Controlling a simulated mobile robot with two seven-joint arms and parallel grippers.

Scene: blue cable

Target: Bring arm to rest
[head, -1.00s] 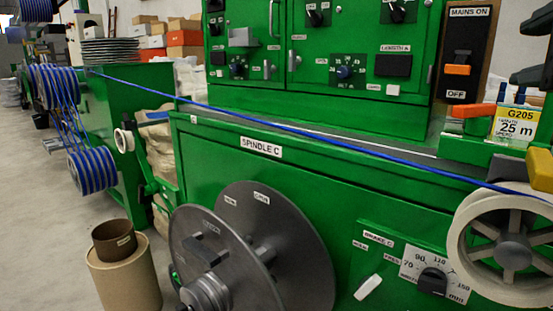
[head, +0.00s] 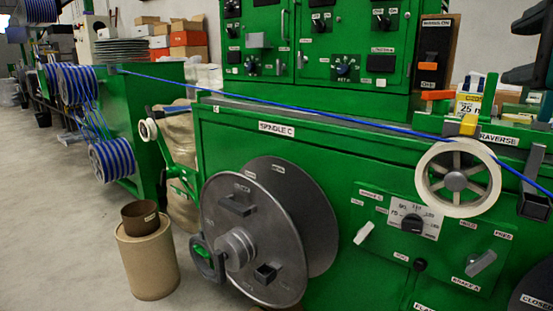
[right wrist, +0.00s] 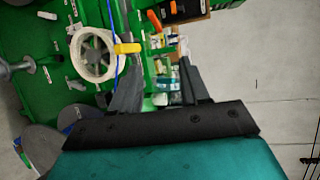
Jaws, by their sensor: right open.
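My right gripper (head: 541,48) shows in part at the upper right edge of the head view, as dark fingers set apart. In the right wrist view its two dark fingers (right wrist: 156,80) are spread, with nothing held between them. Green machine parts show beyond the fingers. The blue cable (head: 300,95) runs taut from the left reels, across the top of the green machine, over the cream wheel (head: 422,183) and off to the right. The cable also shows in the right wrist view (right wrist: 115,75), beside the left finger. My left gripper is out of view.
The green machine (head: 228,160) fills the middle and right, with a large grey reel (head: 225,210) on its front. A brown bin (head: 148,262) stands on the floor at left.

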